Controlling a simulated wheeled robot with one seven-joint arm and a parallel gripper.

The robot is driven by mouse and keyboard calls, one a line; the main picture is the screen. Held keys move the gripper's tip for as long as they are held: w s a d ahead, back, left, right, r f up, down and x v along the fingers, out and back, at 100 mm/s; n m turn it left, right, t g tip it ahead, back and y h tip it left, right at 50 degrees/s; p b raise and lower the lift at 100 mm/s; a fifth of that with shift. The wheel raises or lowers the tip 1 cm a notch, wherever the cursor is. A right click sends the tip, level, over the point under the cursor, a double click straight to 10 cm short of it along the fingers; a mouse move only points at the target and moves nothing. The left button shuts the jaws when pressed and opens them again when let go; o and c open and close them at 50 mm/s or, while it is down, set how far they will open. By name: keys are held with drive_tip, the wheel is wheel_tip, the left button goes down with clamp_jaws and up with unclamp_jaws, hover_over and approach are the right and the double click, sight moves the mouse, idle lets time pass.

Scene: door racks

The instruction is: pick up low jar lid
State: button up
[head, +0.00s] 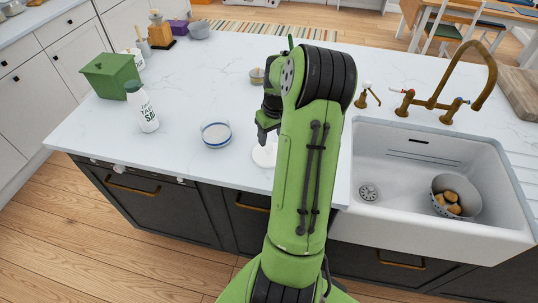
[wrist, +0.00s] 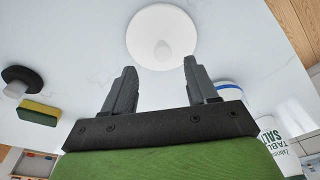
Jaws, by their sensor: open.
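The low jar lid (wrist: 147,24) is a white round disc with a small knob in its middle, lying on the white marble counter. In the head view the lid (head: 264,155) is partly hidden by my arm and gripper. My gripper (wrist: 159,68) is open and empty, its two fingers spread. The lid shows just beyond the fingertips in the wrist view, apart from them as far as I can tell. In the head view my gripper (head: 262,137) hangs over the counter close above the lid, mostly behind my green arm.
A white bowl with a blue rim (head: 215,134) stands left of the lid, with a salt bottle (head: 145,112) and green box (head: 110,74) further left. The sink (head: 400,180) with a brass faucet (head: 440,101) lies to the right. A sponge (wrist: 38,113) lies on the counter.

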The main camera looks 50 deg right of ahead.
sight(269, 147)
drive_tip(key=f, duration=0.3)
drive_tip(key=w+f, duration=0.1)
drive_tip(key=f, duration=0.1)
drive_tip(key=shift+d+f, duration=0.1)
drive_tip(key=shift+f, duration=0.1)
drive_tip(key=shift+r, duration=0.1)
drive_tip(key=shift+c, duration=0.5)
clamp_jaws()
